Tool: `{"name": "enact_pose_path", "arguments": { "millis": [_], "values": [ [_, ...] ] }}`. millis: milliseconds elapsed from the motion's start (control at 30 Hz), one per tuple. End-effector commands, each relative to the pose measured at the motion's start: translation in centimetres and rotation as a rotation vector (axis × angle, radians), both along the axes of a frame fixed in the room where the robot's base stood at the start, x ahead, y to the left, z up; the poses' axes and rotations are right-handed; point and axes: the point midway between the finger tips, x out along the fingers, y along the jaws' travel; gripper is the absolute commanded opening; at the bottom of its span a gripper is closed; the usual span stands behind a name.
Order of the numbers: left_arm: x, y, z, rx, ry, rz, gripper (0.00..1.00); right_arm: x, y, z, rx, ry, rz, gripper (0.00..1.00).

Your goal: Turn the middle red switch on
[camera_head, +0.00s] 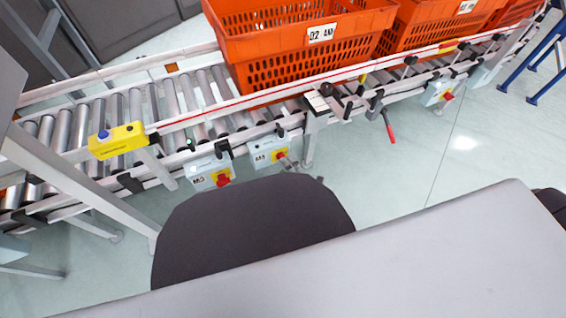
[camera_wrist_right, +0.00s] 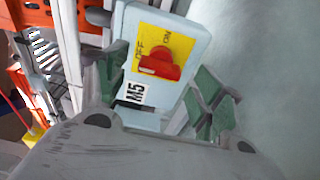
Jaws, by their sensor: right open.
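The conveyor's middle switch box (camera_head: 264,152) is pale blue, with a red switch (camera_head: 281,154) on a yellow plate. In the right wrist view a pale blue box marked M5 carries a red switch (camera_wrist_right: 160,63) between OFF and ON labels; its setting is hard to read. My right gripper (camera_wrist_right: 165,88) is open, its green-padded fingers on either side of the box's lower part. It appears apart from the red switch. In the head view my dark right arm link hides most of this gripper. My left gripper is not in view.
Other red switches (camera_head: 223,181) (camera_head: 448,96) sit on boxes to the left and far right. Orange totes (camera_head: 290,50) stand on the roller conveyor. A yellow box with a blue button (camera_head: 117,140) is on the rail at left.

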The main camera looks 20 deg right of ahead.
Motion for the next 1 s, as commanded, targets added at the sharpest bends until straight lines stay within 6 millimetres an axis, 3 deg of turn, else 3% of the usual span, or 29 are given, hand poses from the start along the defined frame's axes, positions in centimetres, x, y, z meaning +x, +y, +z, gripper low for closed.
{"name": "enact_pose_path", "arguments": {
  "millis": [300,767,1000],
  "values": [
    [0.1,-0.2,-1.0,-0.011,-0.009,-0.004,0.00,2.8,0.8,-0.1,-0.001,0.000,0.000,0.68],
    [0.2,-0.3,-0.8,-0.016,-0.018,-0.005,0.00,3.3,0.9,0.0,-0.001,0.001,0.000,0.68],
    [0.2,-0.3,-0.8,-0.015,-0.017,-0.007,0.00,3.3,0.9,0.0,0.000,0.001,0.000,0.38]
  ]
}}
